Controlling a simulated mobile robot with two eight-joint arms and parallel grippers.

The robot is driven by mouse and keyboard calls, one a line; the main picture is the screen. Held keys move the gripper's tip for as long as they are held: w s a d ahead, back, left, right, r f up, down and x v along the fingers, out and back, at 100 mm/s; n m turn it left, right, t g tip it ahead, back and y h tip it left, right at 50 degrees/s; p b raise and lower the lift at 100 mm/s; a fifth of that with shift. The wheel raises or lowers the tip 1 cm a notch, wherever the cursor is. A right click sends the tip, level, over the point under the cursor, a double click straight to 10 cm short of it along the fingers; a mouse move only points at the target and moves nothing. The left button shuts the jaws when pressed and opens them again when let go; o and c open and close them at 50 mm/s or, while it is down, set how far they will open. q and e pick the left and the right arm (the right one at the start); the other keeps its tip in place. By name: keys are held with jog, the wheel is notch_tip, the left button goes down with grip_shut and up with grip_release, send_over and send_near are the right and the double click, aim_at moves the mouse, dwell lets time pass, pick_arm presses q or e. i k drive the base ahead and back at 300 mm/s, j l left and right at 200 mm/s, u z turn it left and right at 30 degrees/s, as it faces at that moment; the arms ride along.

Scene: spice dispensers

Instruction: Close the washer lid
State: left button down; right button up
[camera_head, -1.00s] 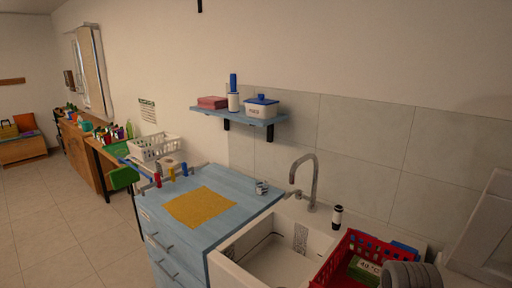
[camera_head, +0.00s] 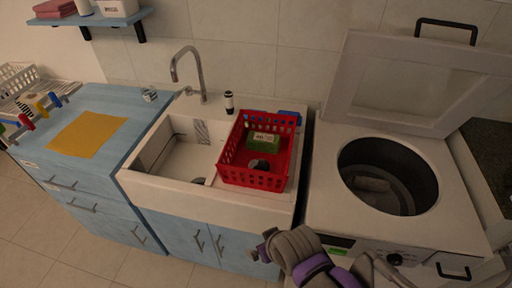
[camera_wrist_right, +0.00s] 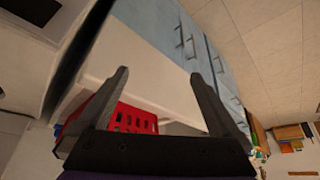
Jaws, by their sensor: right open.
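In the head view the washer (camera_head: 322,195) stands at the right, white and top-loading, with its round dark drum (camera_head: 395,185) uncovered. Its lid (camera_head: 392,85) is raised and leans back against the wall side, with a black handle (camera_head: 446,28) on its upper edge. My right arm, grey and purple, shows low in the middle, in front of the washer's front left corner. In the right wrist view my right gripper (camera_wrist_right: 158,76) is open with nothing between its fingers. It is well below and apart from the lid. My left gripper is not in view.
A red basket (camera_head: 232,174) with a green item sits beside the white sink (camera_head: 155,184), left of the washer. A tall faucet (camera_head: 202,75) rises behind the sink. A blue cabinet (camera_head: 100,160) with a yellow cloth (camera_head: 87,135) is farther left. The floor in front is clear.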

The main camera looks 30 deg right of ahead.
aim_at(359, 46)
jog(key=z, duration=2.35)
